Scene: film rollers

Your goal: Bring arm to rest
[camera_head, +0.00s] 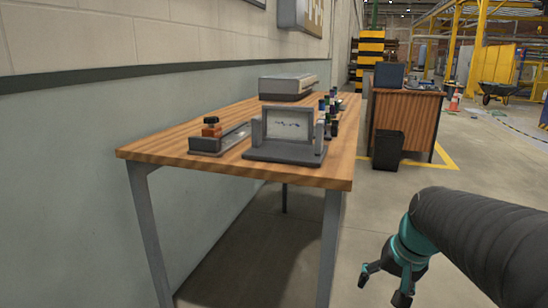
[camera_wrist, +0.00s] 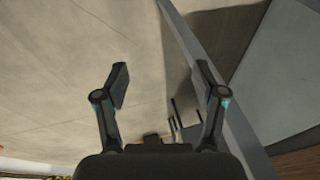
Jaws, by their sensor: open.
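My gripper (camera_head: 383,283) is at the lower right of the head view, hanging from my dark-sleeved arm with teal joints. It is apart from the wooden table (camera_head: 240,172), to the right of its front right leg and below its top. In the wrist view my gripper (camera_wrist: 165,88) has its two black fingers spread wide. Nothing is between them except the view of the floor and a grey table leg behind.
On the table stand a grey framed display (camera_head: 288,128), a grey tray with an orange-and-black piece (camera_head: 211,128), a grey machine (camera_head: 287,86) and several small bottles (camera_head: 329,112). A black bin (camera_head: 388,150) stands by a wooden desk (camera_head: 408,112).

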